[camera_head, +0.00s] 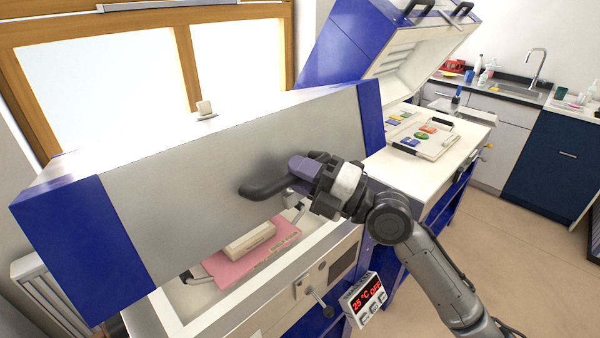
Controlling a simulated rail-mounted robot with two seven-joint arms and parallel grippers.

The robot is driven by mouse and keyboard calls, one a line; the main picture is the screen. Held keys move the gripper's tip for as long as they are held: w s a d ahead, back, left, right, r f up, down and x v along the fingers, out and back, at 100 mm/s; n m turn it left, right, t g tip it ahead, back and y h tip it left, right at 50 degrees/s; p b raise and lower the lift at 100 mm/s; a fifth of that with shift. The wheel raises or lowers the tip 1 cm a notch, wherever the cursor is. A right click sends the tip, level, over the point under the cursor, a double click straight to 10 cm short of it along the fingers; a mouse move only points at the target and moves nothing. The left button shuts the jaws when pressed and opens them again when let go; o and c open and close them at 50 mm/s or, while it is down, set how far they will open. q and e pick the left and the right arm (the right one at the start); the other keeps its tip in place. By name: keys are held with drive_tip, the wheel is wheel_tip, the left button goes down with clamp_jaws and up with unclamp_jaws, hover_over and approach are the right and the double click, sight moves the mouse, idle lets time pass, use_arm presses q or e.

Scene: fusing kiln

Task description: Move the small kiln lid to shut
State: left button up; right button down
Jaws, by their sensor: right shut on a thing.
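The small kiln lid (180,195) is a grey metal panel with blue ends in the left half of the head view. It is tilted and stands partly open above the kiln body (327,248). A dark handle (262,188) sticks out of its front face. My right gripper (303,172) is shut on this handle, and its fingers hide the handle's right end. My right arm reaches in from the lower right. Under the lid, a pale block (251,241) lies on a pink slab (222,268) inside the kiln. My left gripper is not in view.
A second, larger blue kiln (345,40) stands behind with its lid raised, and coloured pieces (410,141) lie on its bed. A control box (366,300) with a red display is on the kiln front. A sink counter (520,90) is at the back right. Floor there is clear.

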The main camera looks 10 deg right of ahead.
drive_tip(key=c, duration=1)
unclamp_jaws()
drive_tip(key=shift+r, duration=0.1)
drive_tip(key=r, duration=0.3)
drive_tip(key=r+p, duration=0.1)
drive_tip(key=shift+s+d+r, duration=0.2)
drive_tip(key=shift+d+r, duration=0.05)
drive_tip(key=shift+r, duration=0.1)
drive_tip(key=s+d+r, duration=0.2)
drive_tip(key=d, duration=0.1)
drive_tip(key=s+d+r, duration=0.4)
drive_tip(key=s+d, duration=0.1)
drive_tip(key=shift+d, duration=0.3)
drive_tip(key=shift+o, duration=0.2)
